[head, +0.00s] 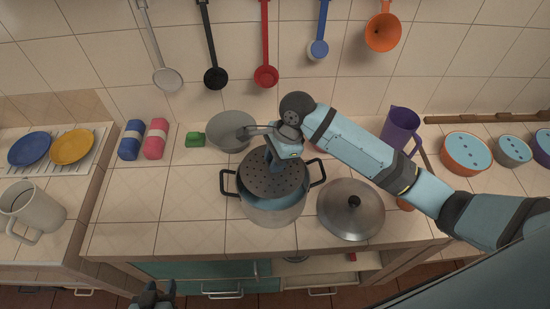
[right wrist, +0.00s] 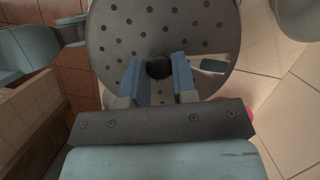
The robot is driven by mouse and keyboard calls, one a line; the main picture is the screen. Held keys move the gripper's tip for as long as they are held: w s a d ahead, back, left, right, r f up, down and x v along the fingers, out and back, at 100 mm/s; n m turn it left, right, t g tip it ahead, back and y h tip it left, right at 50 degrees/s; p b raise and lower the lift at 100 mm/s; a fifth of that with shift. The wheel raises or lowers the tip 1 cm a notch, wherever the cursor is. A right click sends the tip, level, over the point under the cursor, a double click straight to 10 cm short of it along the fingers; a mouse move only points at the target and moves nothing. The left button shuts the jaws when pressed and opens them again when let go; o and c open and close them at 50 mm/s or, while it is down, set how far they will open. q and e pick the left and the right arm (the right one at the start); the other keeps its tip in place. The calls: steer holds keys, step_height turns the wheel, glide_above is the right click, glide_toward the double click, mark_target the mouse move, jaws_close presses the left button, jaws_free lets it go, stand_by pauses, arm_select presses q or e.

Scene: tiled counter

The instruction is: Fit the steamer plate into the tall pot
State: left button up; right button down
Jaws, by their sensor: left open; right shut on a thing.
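The steamer plate (head: 262,178) is a dark grey disc with several holes. It is over the mouth of the tall pot (head: 275,213), a metal pot with two dark side handles and a bluish inside. The plate looks tilted, with its far side above the pot's back rim; I cannot tell whether it touches the rim. My right gripper (head: 284,178) is shut on the plate's black knob, which shows between the fingers in the right wrist view (right wrist: 158,68). The plate (right wrist: 120,38) fills much of that view. My left gripper (head: 154,296) is open and empty at the bottom edge, in front of the counter.
A metal lid (head: 351,211) lies right of the pot. A grey pan (head: 229,128) and a green block (head: 195,139) stand behind it. A purple jug (head: 401,128) is at the back right. The counter left of the pot is clear. Utensils hang on the wall.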

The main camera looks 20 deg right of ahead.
steer(key=shift+f, duration=5.95)
stand_by(2.0)
